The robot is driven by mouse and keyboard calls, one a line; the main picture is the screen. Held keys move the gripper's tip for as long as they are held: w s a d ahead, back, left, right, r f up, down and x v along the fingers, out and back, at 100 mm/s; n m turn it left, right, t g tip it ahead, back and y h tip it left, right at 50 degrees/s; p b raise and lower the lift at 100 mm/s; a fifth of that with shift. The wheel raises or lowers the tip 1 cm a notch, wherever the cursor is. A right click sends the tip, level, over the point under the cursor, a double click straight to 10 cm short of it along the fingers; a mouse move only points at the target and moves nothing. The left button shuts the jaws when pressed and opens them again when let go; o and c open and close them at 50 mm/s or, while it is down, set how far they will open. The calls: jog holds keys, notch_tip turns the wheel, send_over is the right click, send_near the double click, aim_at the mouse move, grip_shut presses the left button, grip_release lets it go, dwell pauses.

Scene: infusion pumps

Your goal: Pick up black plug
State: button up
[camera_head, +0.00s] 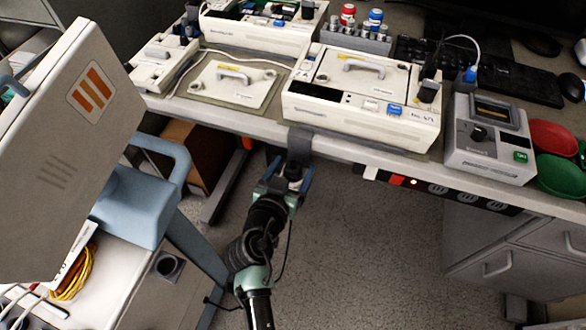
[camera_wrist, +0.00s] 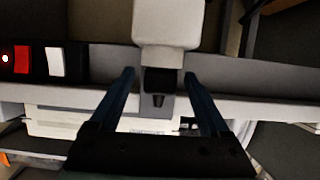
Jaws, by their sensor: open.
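Black plug-like pieces stand upright on the equipment in the head view: one (camera_head: 428,91) at the right end of the large white pump (camera_head: 350,122), another (camera_head: 307,9) on the rear pump (camera_head: 262,38). I cannot tell which is the task's plug. My gripper (camera_head: 291,175) is below the table's front edge, open, with its two blue fingers pointing up at a dark grey bracket (camera_head: 300,142). In the wrist view my gripper (camera_wrist: 158,75) has its fingers apart on either side of a small black piece (camera_wrist: 160,80) below a grey block (camera_wrist: 172,22). Contact is not visible.
A power strip (camera_head: 438,188) with a red switch runs under the table's front edge. A grey device (camera_head: 489,148) and red and green bowls (camera_head: 553,138) stand right of the large pump. A white cart device (camera_head: 75,150) fills the left. Grey floor lies below.

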aim_at(293, 162)
jog(key=shift+w, duration=0.15)
grip_shut()
dwell(0.4)
notch_tip(293, 162, up, 10)
jog(key=shift+r+p, duration=0.1)
jog(key=shift+p, duration=1)
jog(key=shift+r+p, duration=1.85)
jog(key=shift+r, duration=0.5)
